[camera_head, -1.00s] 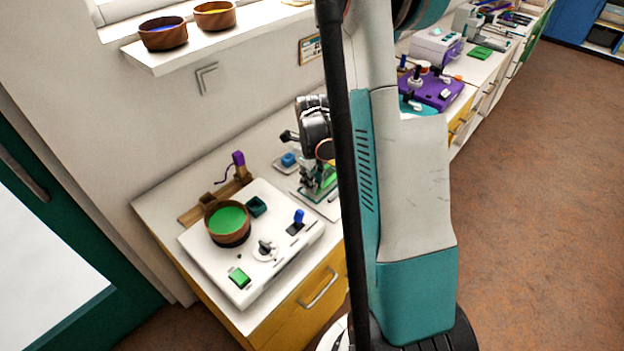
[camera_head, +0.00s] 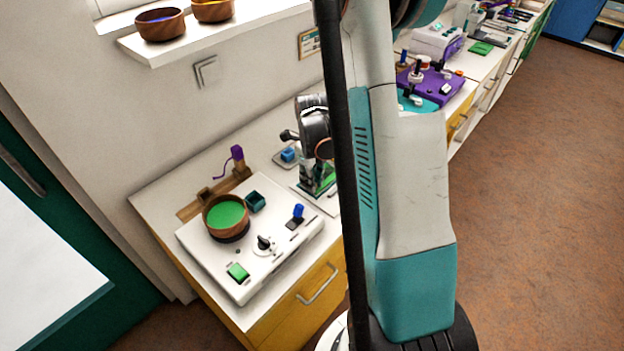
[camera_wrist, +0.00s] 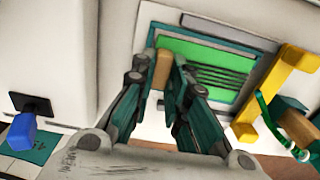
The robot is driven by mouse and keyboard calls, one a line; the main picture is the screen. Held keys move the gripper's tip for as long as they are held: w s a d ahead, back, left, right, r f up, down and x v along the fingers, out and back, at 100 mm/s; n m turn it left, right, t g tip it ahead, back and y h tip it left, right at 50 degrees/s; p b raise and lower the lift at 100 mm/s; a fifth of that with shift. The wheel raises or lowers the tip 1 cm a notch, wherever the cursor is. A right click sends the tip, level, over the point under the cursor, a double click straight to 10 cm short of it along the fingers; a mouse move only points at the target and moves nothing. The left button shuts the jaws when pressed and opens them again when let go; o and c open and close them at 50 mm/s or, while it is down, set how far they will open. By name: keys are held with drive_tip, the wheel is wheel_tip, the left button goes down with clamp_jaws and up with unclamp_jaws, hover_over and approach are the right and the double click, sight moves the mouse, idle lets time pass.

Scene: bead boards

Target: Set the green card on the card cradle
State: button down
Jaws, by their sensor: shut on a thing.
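My gripper (camera_wrist: 163,76) is in the middle of the wrist view, with its fingers closed on a tan tab (camera_wrist: 160,68). The green card (camera_wrist: 195,52), with dark stripes across it, lies directly behind the fingertips. The tab appears to belong to it, though the fingers hide the join. A pale plate (camera_wrist: 150,12) surrounds the card; I cannot tell surely whether this is the card cradle or whether the card rests on it.
A white control box (camera_head: 205,255) with a green-filled bowl (camera_head: 228,213), a blue switch (camera_head: 298,211) and a green button stands left of my gripper. A blue block (camera_head: 288,155) sits behind. A yellow bracket (camera_wrist: 276,95) and green strap are close at right in the wrist view.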

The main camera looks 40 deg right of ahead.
drive_tip(key=shift+f+b, duration=0.2)
drive_tip(key=shift+b, duration=0.1)
idle(0.4)
drive_tip(key=c, duration=1.5)
unclamp_jaws()
drive_tip(key=shift+r, duration=0.1)
drive_tip(key=shift+r+p, duration=2.2)
drive_tip(key=shift+r, duration=1.25)
